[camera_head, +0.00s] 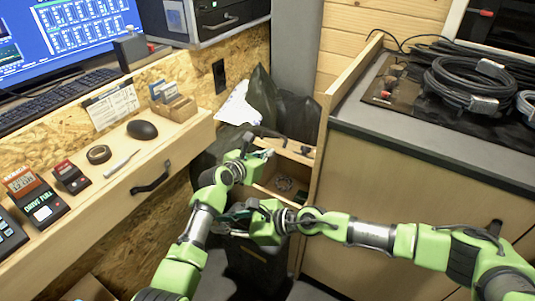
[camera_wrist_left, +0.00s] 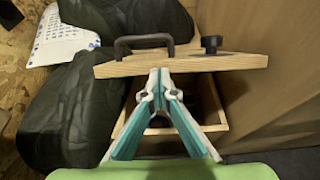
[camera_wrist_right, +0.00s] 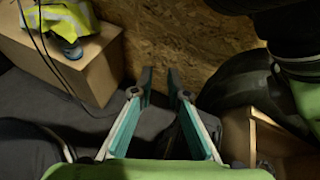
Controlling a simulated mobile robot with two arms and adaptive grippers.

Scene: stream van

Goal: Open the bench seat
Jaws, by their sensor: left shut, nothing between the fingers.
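The bench seat shows in the head view as a pale wooden box (camera_head: 268,190) with its top partly uncovered and small items inside. In the left wrist view its wooden lid (camera_wrist_left: 200,67) has a black handle (camera_wrist_left: 143,41) and a round black knob (camera_wrist_left: 211,43). The lid is raised, with the open box frame (camera_wrist_left: 214,112) below it. My left gripper (camera_head: 268,153) is shut and empty, its tips at the lid's near edge; I cannot tell if they touch. My right gripper (camera_head: 222,222) is open and empty, in front of the box; its fingers show in the right wrist view (camera_wrist_right: 158,75).
A desk with a black drawer handle (camera_head: 151,178), mouse (camera_head: 142,129) and card readers stands left. A counter (camera_head: 440,135) with coiled black cables (camera_head: 470,80) stands right. Dark bags (camera_wrist_left: 60,120) lie beside the box. A wooden box with a yellow vest (camera_wrist_right: 60,20) shows in the right wrist view.

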